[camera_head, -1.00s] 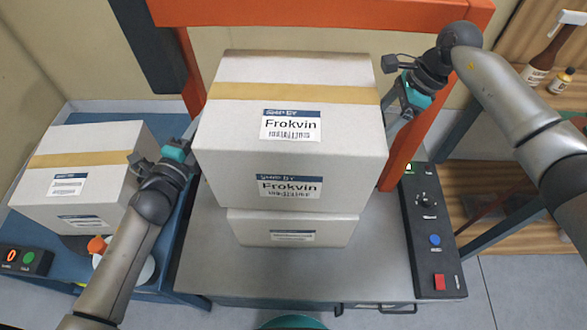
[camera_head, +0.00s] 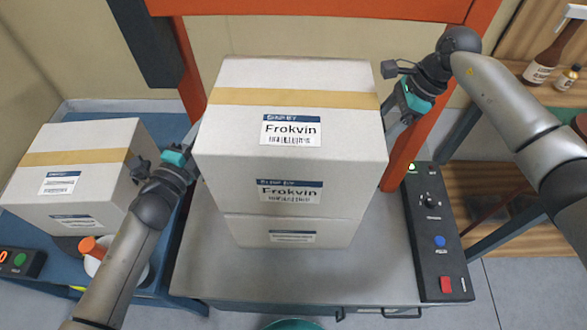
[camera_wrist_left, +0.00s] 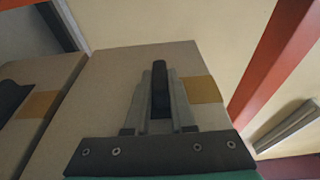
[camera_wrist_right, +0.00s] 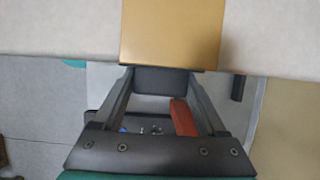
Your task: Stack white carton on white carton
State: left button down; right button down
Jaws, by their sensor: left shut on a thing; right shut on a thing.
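A large white carton (camera_head: 290,150) with a tan tape band and "Frokvin" labels sits over a lower white carton (camera_head: 290,230) on the grey table. Their front faces line up closely; I see no gap, but cannot tell whether full weight rests below. My left gripper (camera_head: 187,152) is at the upper carton's left side and my right gripper (camera_head: 402,112) at its right side. Both are shut, with the carton between them. In the right wrist view, the fingers (camera_wrist_right: 160,80) meet the carton's tan tape (camera_wrist_right: 172,35). In the left wrist view, fingers (camera_wrist_left: 160,90) lie against a taped white face.
Another white carton (camera_head: 75,175) stands on the blue table at left, near an orange-topped object (camera_head: 92,248). A control panel (camera_head: 437,235) with buttons runs along the grey table's right edge. An orange frame (camera_head: 330,10) stands behind. Wooden shelves (camera_head: 500,185) are at right.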

pick_arm(q)
jog(key=shift+f+b, duration=0.55)
jog(key=shift+b, duration=0.15)
pick_arm(e)
jog(key=shift+w+f, duration=0.1)
jog(key=shift+f, duration=0.55)
pick_arm(q)
jog(key=c, duration=1.1)
grip_release()
jog(key=shift+f, duration=0.1)
pick_arm(e)
jog(key=shift+c, duration=1.3)
grip_release()
pick_arm(q)
jog(key=o, duration=0.3)
pick_arm(e)
jog(key=shift+o, duration=1.3)
pick_arm(q)
jog(key=shift+o, duration=0.2)
jog(key=shift+s, duration=0.1)
jog(key=v, duration=1.2)
pick_arm(e)
jog(key=v, duration=1.2)
